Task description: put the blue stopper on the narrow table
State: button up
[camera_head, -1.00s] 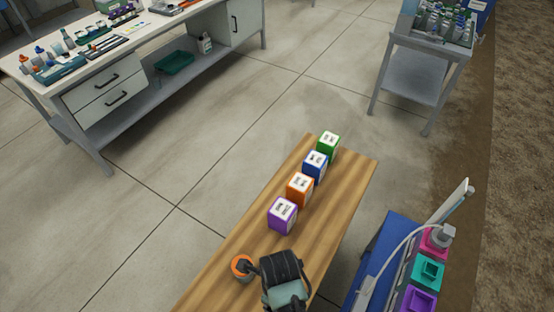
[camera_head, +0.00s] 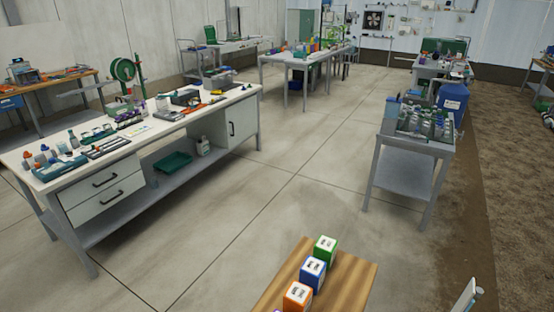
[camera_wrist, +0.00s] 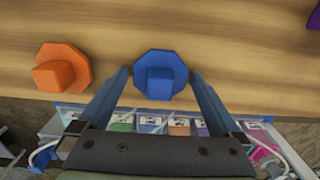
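In the wrist view, the blue stopper (camera_wrist: 160,75), an octagonal flange with a square knob, rests on the wooden surface of the narrow table (camera_wrist: 220,45), close to its edge. My gripper (camera_wrist: 161,75) is open, with one finger on each side of the stopper and slim gaps visible. In the head view, only the far end of the narrow table (camera_head: 345,280) shows, at the bottom; my gripper and the blue stopper are out of that view.
An orange stopper (camera_wrist: 62,68) lies to the left on the same wood. Below the table edge is a row of coloured labelled blocks (camera_wrist: 150,125). In the head view, green (camera_head: 325,250), blue (camera_head: 313,272) and orange (camera_head: 297,297) boxes stand on the table.

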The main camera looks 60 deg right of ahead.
notch_tip(320, 180, up, 12)
jog(key=shift+r+p, duration=0.2)
jog(key=shift+p, duration=0.2)
